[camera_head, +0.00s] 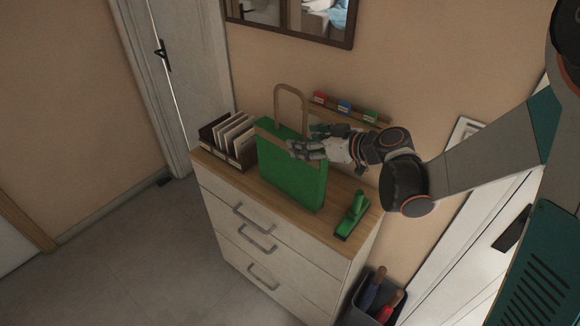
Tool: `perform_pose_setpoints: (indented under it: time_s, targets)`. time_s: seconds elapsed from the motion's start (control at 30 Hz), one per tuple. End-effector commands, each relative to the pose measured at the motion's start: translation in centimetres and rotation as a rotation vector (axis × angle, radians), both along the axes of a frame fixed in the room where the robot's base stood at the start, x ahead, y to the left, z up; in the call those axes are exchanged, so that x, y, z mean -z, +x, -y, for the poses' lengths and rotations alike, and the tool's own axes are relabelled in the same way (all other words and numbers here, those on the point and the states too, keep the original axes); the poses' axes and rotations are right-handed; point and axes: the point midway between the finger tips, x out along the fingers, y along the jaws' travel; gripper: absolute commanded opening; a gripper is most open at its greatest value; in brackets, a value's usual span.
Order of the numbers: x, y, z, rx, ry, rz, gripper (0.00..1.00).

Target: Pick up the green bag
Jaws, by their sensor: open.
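The green bag (291,178) stands upright on the wooden top of a white dresser (262,236). It has tan handles (289,92), one arching up behind it and one in front near its top edge. My gripper (300,142) reaches in from the right, over the bag's top edge near the handles. Its fingers are open, one toward the front handle and one farther back. Whether they touch the bag or a handle cannot be told. The gripper hides part of the bag's top right.
A dark wooden box with files (230,139) stands left of the bag. A green brush-like object (352,216) lies to the right. A rack with coloured items (345,107) is behind. A grey bin (372,300) stands beside the dresser. The floor at left is clear.

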Motion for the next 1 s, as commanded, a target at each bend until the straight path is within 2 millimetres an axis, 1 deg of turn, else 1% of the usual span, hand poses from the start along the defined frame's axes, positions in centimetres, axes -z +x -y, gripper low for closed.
perform_pose_setpoints:
  time_s: [0.23,0.4,0.53,0.77,0.87,0.9,0.97,1.0]
  targets:
    - [0.7,0.9,-1.0,-0.002,0.000,0.000,0.67]
    - [1.8,2.4,-2.5,-0.003,0.000,0.000,0.67]
    - [2.3,3.4,-3.5,-0.001,0.000,0.000,0.67]
    - [2.3,3.5,-3.6,0.000,0.000,0.000,0.67]
    - [2.3,3.5,-3.6,0.000,0.000,0.000,0.46]
    - [2.3,3.5,-3.6,0.000,0.000,0.000,0.37]
    - [2.3,3.5,-3.6,0.000,0.000,0.000,0.24]
    - [2.3,3.5,-3.6,0.000,0.000,0.000,0.15]
